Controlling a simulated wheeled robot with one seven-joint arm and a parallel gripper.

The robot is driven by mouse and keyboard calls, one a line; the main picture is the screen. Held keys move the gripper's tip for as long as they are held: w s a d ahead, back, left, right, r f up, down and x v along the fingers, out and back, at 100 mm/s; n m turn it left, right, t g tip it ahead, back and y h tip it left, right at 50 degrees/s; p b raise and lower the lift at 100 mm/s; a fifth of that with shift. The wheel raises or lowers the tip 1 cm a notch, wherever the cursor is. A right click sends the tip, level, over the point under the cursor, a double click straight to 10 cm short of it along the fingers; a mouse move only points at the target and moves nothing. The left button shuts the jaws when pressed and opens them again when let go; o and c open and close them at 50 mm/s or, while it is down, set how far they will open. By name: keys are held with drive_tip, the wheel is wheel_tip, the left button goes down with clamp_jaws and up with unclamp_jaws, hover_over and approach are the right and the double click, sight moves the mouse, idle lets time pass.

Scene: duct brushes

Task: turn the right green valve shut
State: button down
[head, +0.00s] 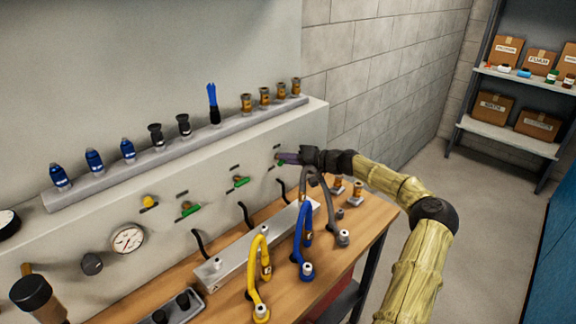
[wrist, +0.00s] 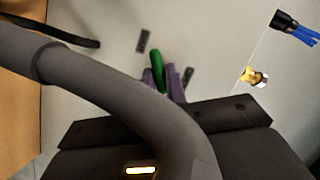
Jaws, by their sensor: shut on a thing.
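The right green valve (head: 279,163) is on the grey panel, at the right end of a row of green valves. Only a small green part of it shows in the head view, beside my gripper (head: 286,158). In the wrist view its green handle (wrist: 158,68) stands between the purple fingers of my gripper (wrist: 164,84), which are shut on it. The handle's tip sticks out past the fingers. The base of the valve is hidden.
Two other green valves, middle (head: 240,181) and left (head: 190,209), sit along the panel. A blue hose (head: 303,235), a yellow hose (head: 255,270) and a grey hose (head: 327,208) stand on the wooden bench (head: 374,222). A thick grey curve crosses the wrist view's foreground.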

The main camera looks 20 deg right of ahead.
drive_tip(key=m+y+b, duration=0.1)
drive_tip(key=m, duration=0.1)
drive_tip(key=m+b, duration=0.1)
drive_tip(key=m, duration=0.1)
drive_tip(key=shift+d+f+t+y, duration=0.15)
drive_tip(key=shift+f+t+y, duration=0.05)
drive_tip(key=shift+t+y, duration=0.2)
drive_tip(key=c, duration=1.5)
unclamp_jaws()
drive_tip(key=shift+o, duration=0.2)
drive_tip(key=f+b+v, duration=0.1)
drive_tip(key=b+v, duration=0.2)
drive_tip(key=v, duration=1.4)
drive_tip(key=shift+d+r, duration=0.2)
drive_tip(key=shift+r, duration=0.2)
